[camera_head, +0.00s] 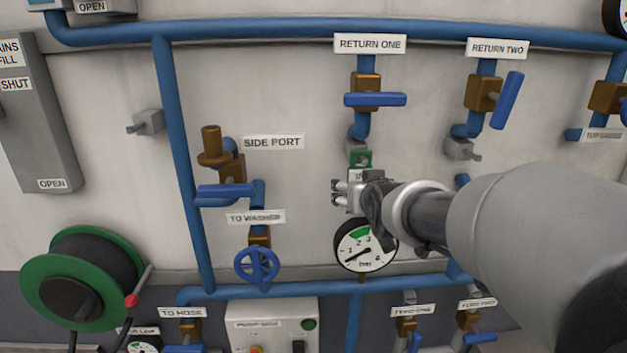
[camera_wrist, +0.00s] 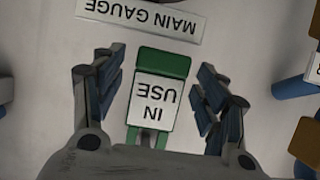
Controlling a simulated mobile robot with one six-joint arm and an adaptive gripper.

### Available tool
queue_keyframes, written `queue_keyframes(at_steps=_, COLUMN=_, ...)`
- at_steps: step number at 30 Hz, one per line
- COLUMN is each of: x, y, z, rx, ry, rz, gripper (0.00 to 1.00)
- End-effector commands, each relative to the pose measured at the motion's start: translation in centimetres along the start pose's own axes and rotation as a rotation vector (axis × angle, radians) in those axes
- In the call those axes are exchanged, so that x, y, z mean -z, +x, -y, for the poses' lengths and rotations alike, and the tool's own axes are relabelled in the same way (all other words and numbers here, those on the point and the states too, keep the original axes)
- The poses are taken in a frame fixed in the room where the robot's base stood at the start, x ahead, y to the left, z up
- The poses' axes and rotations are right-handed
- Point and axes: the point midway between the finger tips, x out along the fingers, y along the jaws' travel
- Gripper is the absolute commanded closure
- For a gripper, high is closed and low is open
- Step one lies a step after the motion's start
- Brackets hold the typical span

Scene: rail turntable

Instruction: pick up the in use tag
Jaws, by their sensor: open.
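The in use tag is a green tag with a white "IN USE" label. In the wrist view the tag (camera_wrist: 161,92) appears upside down between the two fingers of my gripper (camera_wrist: 161,90), with a gap on each side. My gripper is open and holds nothing. In the head view the green top of the tag (camera_head: 360,158) shows just above my gripper (camera_head: 338,193), below the return one valve. The gripper and wrist hide its lower part there.
The pressure gauge (camera_head: 365,246) sits just below my gripper. The return one valve handle (camera_head: 375,100) is above, and a grey bracket (camera_head: 461,149) is to the right. The side port valve (camera_head: 224,194) is to the left. Bare wall lies between the side port and my gripper.

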Motion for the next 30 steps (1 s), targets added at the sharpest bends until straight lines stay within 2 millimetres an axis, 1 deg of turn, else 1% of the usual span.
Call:
queue_keyframes(at_steps=3, x=0.09, y=0.74, z=-0.03, rx=0.0, ry=0.0, rz=0.0, gripper=0.33)
queue_keyframes(at_steps=10, x=0.06, y=0.82, z=-0.03, rx=0.0, ry=0.0, rz=-0.001, gripper=0.33)
queue_keyframes(at_steps=27, x=0.05, y=0.79, z=-0.02, rx=0.0, ry=0.0, rz=-0.001, gripper=0.71)
queue_keyframes(at_steps=28, x=0.05, y=0.79, z=-0.02, rx=0.0, ry=0.0, rz=-0.001, gripper=0.73)
queue_keyframes(at_steps=30, x=0.06, y=0.78, z=-0.02, rx=0.0, ry=0.0, rz=-0.001, gripper=0.74)
